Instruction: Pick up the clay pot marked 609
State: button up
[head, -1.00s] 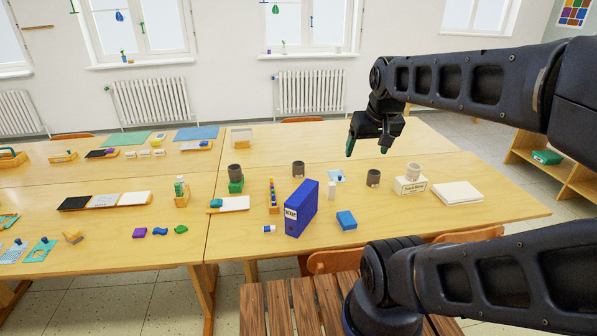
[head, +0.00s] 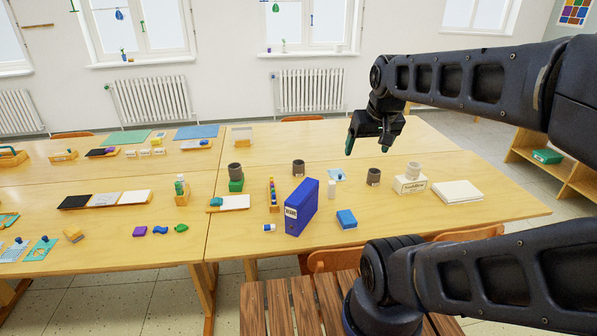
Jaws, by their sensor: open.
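Several small pots stand on the table, and no number can be read on any of them at this size. One dark pot (head: 236,170) sits on top of a green block. A second dark pot (head: 298,167) stands on the bare table, behind the blue binder. A third dark pot (head: 374,177) stands to the left of a white box. A paler pot (head: 413,170) sits on top of that white box. My gripper (head: 366,148) is open and empty, pointing down, and appears in the air above the table near the second and third pots.
The blue binder (head: 301,207) stands upright near the front edge. A blue box (head: 346,219), a white cylinder (head: 332,188), the white box (head: 410,185) and a white paper stack (head: 458,191) are close by.

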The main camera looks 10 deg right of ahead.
jog(key=w+r+m, duration=0.2)
jog(key=w+r, duration=0.1)
jog(key=w, duration=0.6)
jog(key=m+g+h, duration=0.3)
jog(key=m+h, duration=0.1)
jog(key=m, duration=0.8)
send_over(300, 166)
jog(key=w+a, duration=0.2)
jog(key=a, duration=0.1)
notch_tip(300, 166, down, 37)
jog(key=x, duration=1)
jog(key=shift+f, duration=0.25)
